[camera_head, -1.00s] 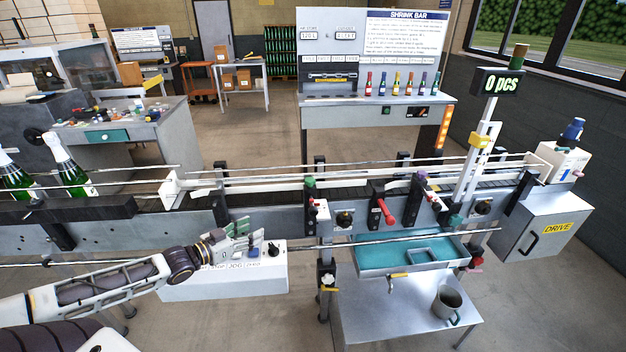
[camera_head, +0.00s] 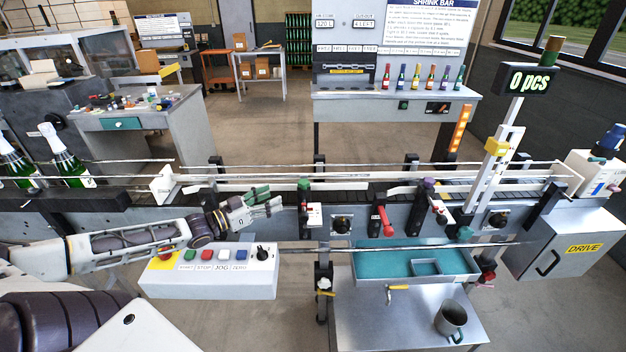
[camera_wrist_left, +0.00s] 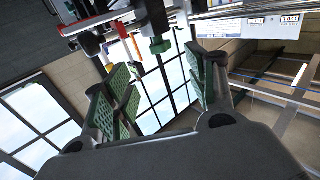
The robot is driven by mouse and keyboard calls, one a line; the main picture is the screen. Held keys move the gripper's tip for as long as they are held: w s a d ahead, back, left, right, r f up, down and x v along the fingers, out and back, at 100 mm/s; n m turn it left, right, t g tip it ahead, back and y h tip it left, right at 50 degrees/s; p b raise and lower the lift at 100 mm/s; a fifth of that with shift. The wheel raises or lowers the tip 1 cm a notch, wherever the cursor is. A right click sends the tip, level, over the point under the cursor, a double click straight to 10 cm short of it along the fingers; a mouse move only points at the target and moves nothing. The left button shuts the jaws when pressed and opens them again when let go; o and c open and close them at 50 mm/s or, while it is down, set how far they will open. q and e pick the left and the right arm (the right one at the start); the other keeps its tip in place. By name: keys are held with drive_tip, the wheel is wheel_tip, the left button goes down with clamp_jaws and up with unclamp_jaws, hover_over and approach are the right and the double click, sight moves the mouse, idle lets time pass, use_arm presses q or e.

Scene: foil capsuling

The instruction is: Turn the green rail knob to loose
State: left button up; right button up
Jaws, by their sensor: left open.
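The green rail knob (camera_head: 304,184) sits on top of a dark post at the conveyor's near side. In the left wrist view a green knob (camera_wrist_left: 160,46) shows beyond and between the finger tips. My left gripper (camera_head: 268,200) is to the left of the knob, slightly lower in the picture, with its fingers pointing toward the post. In the left wrist view its green-padded fingers (camera_wrist_left: 165,80) are spread wide with nothing between them. It looks apart from the knob. My right gripper is in neither view.
A purple knob (camera_head: 428,184) and a red handle (camera_head: 385,220) are further right along the conveyor. A button box (camera_head: 210,285) lies below my left forearm. A teal tray (camera_head: 370,265) and a metal mug (camera_head: 451,318) are at the lower right. Bottles (camera_head: 68,160) stand at left.

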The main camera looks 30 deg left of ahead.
sight(304, 185)
use_arm(q)
drive_tip(key=b+x, duration=0.6)
drive_tip(key=x, duration=0.2)
drive_tip(key=shift+w, duration=0.4)
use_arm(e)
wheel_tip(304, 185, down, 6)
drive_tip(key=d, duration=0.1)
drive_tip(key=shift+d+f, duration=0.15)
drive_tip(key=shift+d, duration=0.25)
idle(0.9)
use_arm(q)
drive_tip(key=shift+w+d+b, duration=0.35)
drive_tip(key=shift+w+b, duration=0.1)
drive_tip(key=shift+b, duration=0.05)
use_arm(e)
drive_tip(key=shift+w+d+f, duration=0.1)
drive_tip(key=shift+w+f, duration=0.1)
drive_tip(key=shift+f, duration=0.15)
use_arm(q)
drive_tip(key=shift+w+r, duration=0.1)
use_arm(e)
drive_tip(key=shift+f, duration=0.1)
use_arm(q)
drive_tip(key=shift+w+d+b, duration=0.15)
drive_tip(key=shift+w+b, duration=0.1)
drive_tip(key=shift+b, duration=0.1)
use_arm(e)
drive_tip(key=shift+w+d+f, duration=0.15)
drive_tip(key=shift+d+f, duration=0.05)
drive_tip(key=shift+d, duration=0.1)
